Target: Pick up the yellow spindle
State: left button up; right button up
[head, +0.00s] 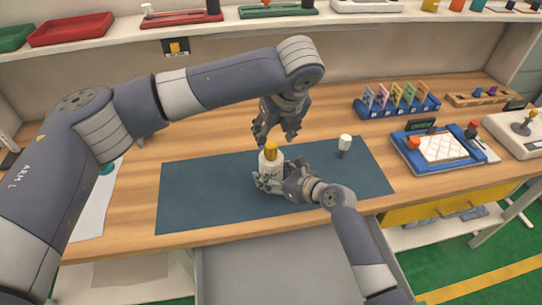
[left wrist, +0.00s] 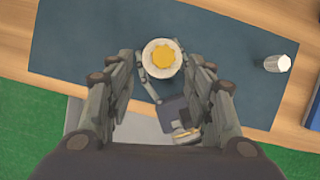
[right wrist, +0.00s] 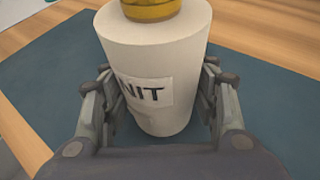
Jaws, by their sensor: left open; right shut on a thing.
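The yellow spindle (head: 270,147) stands upright in the top of a white labelled unit (head: 270,160) on the dark mat (head: 200,190). In the left wrist view the spindle (left wrist: 162,53) shows from above as a round yellow top. In the right wrist view only its lower part (right wrist: 151,8) shows. My right gripper (head: 272,180) is shut around the white unit (right wrist: 155,60), one finger on each side. My left gripper (head: 277,130) is open and empty, pointing down above the spindle and apart from it. Its fingers (left wrist: 165,75) spread to both sides.
A small white-topped part (head: 345,142) stands on the mat to the right. A blue rack of coloured cards (head: 397,104) and a blue tray with a white grid (head: 443,149) stand further right. A shelf (head: 250,24) with trays runs along the back.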

aim_at(272, 146)
pick_arm(q)
jog(key=x, duration=0.7)
jog(key=shift+d+f, duration=0.3)
jog(key=shift+f, duration=0.1)
jog(key=shift+c, duration=0.4)
grip_shut()
